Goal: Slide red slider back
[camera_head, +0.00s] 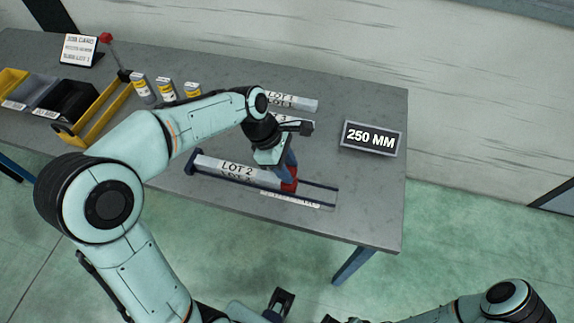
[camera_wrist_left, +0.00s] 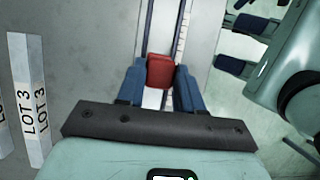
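The red slider (camera_head: 289,184) sits on a dark two-rail fixture (camera_head: 318,187) on the grey table. It also shows in the left wrist view (camera_wrist_left: 160,71). My left gripper (camera_head: 289,170) reaches down over it. In the left wrist view its blue fingers (camera_wrist_left: 160,82) stand on both sides of the slider and appear to touch it. A grey bar marked LOT 2 (camera_head: 235,170) lies in the fixture, left of the slider. The gripper partly hides where bar and slider meet. My right gripper (camera_wrist_left: 222,43) is open and empty, away from the fixture.
A 250 MM sign (camera_head: 371,139) stands right of the fixture. LOT bars (camera_head: 295,102) lie behind the gripper. A yellow-framed tool with a red-knobbed lever (camera_head: 107,38), bins (camera_head: 66,98) and small labelled containers (camera_head: 165,90) stand at left. The table's right end is mostly clear.

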